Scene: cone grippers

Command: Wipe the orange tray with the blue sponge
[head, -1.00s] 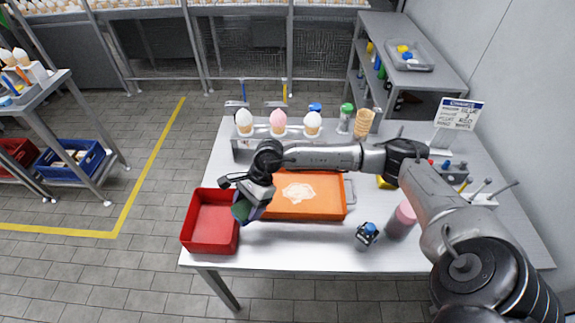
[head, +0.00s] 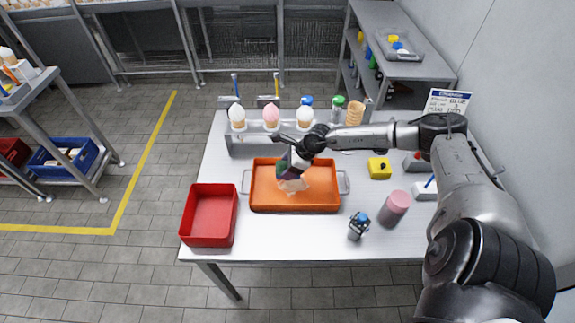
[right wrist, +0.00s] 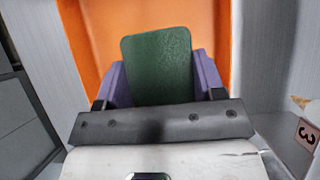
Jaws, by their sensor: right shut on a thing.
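The orange tray (head: 325,200), with a handle at each end, lies on the table; its orange surface also shows in the right wrist view (right wrist: 90,35). A pale patch (head: 293,186) marks its middle. My right gripper (head: 287,170) is over the tray's left-middle part. It is shut on a sponge whose visible face is dark green (right wrist: 158,65), between two purple fingers. No blue shows clearly on it. The sponge's lower end is close to the patch; I cannot tell whether it touches the tray. My left gripper is not in view.
A red bin (head: 210,213) stands left of the tray. Behind is a rack of cones (head: 271,120). To the right are a yellow block (head: 379,168), a pink-topped jar (head: 396,205) and a small blue-capped item (head: 358,226). The table's front strip is mostly clear.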

